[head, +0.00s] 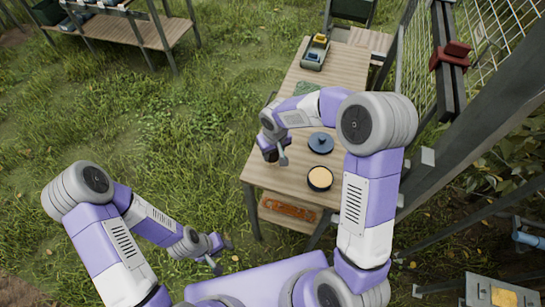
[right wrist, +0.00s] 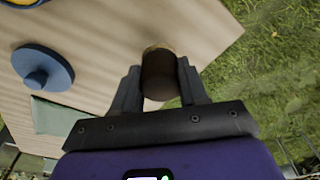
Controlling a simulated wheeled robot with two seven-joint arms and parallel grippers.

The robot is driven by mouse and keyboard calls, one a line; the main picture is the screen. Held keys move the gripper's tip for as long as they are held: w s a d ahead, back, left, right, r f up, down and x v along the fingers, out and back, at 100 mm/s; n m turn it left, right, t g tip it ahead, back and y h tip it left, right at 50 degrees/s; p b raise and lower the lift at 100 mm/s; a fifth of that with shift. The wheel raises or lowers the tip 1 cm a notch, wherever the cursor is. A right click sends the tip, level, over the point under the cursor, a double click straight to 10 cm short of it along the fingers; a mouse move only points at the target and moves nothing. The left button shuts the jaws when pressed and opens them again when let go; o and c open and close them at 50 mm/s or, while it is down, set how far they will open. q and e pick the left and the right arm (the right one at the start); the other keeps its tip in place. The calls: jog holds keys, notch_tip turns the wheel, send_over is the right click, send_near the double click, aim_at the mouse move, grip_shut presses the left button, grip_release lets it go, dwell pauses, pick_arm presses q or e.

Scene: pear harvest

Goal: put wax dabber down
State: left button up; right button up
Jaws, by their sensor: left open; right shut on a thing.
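The wax dabber (right wrist: 160,72) shows in the right wrist view as a short dark brown cylinder with a lighter rim at its far end. My right gripper (right wrist: 159,85) is shut on it, one finger on each side. In the head view my right gripper (head: 277,154) is at the left edge of the wooden table (head: 265,181), left of the blue lid. Whether the dabber touches the tabletop I cannot tell. My left gripper (head: 217,257) is open and empty, low over the grass.
A blue round lid with a knob (head: 321,143) and a dark pot of yellow wax (head: 320,178) stand on the table. A green cloth (head: 306,88) and a tray with a yellow item (head: 315,52) lie further back. A metal frame with posts (head: 473,130) stands to the right.

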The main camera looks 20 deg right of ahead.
aim_at(273, 157)
jog(key=shift+f, duration=1.6)
jog(key=shift+b, duration=0.3)
jog(key=shift+f, duration=0.2)
jog(key=o, duration=1)
jog(key=shift+r, duration=0.15)
jog(key=shift+r, duration=0.25)
jog(key=r, duration=0.4)
jog(key=s+r+p, duration=0.1)
jog(key=r, duration=0.2)
jog(key=r+p, duration=0.1)
jog(key=r, duration=0.3)
jog(key=shift+s+d+r, duration=0.15)
jog(key=shift+s+r, duration=0.05)
jog(key=shift+r, duration=0.1)
